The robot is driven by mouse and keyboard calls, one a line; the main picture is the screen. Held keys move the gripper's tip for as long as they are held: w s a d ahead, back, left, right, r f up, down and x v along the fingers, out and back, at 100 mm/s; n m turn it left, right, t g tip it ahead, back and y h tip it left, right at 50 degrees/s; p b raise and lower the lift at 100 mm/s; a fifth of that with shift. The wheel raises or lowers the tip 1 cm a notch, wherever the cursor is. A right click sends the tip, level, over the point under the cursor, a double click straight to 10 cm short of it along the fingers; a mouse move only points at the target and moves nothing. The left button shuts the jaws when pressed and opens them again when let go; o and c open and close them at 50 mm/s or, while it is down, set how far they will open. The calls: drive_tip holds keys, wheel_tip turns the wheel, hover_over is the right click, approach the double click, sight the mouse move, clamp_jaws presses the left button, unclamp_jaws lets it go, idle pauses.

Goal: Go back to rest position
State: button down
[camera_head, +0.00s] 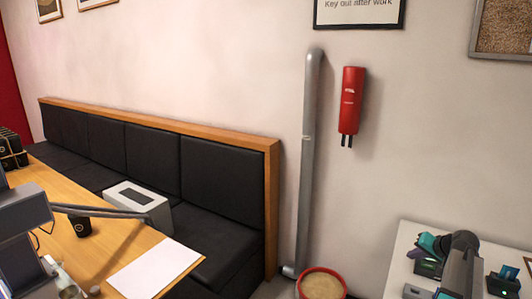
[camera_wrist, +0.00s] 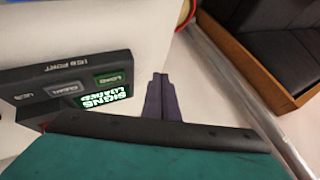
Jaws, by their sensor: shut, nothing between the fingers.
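My gripper (camera_wrist: 158,92) shows in the wrist view as two dark purple fingers pressed together, with nothing between them. The green-teal part with a black edge at the bottom of that view looks like my gripper's body. The fingers are just right of a black control panel (camera_wrist: 70,88) on a white surface. The panel has a green LOAD button, a CLEAN button, a USB port label and a lit screen reading SIGNS LOADED. I cannot tell whether the fingers touch the panel. In the head view, a dark grey arm and a teal part stand over the white table (camera_head: 405,240) at the right.
A red-rimmed bin (camera_head: 322,283) stands on the floor beside the white table. A grey pipe (camera_head: 308,150) runs up the wall, left of a red cylinder (camera_head: 350,100).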

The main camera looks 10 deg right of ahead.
drive_tip(key=a+f+n+g+y, duration=0.1)
drive_tip(key=a+f, duration=0.3)
drive_tip(key=a, duration=0.4)
drive_tip(key=w+a+f+n+g, duration=0.15)
drive_tip(key=a+f, duration=0.25)
drive_tip(key=a, duration=0.5)
drive_tip(key=a+f+n+g+y, duration=0.1)
drive_tip(key=a+f, duration=0.3)
drive_tip(key=a, duration=0.4)
drive_tip(key=s+a+f+n+g+h, duration=0.15)
drive_tip(key=s+a+f, duration=0.25)
drive_tip(key=a, duration=0.4)
drive_tip(key=s+a+f+n+g, duration=0.2)
drive_tip(key=s+a+f, duration=0.15)
drive_tip(key=a, duration=0.45)
drive_tip(key=s+a+f+n+g+h, duration=0.1)
drive_tip(key=s+a+f+n, duration=0.15)
drive_tip(key=s+a, duration=0.4)
drive_tip(key=s+f+g, duration=0.2)
drive_tip(key=s+f, duration=0.7)
drive_tip(key=s, duration=0.3)
drive_tip(key=s+a+f+g, duration=0.1)
drive_tip(key=s+f+g, duration=0.2)
drive_tip(key=s+f, duration=0.7)
drive_tip(key=shift+s+a+g, duration=0.25)
drive_tip(key=shift+s+g, duration=0.05)
drive_tip(key=shift+s, duration=0.55)
drive_tip(key=shift+d+r+m, duration=0.1)
drive_tip(key=shift+d+m, duration=0.05)
drive_tip(key=shift+m, duration=0.1)
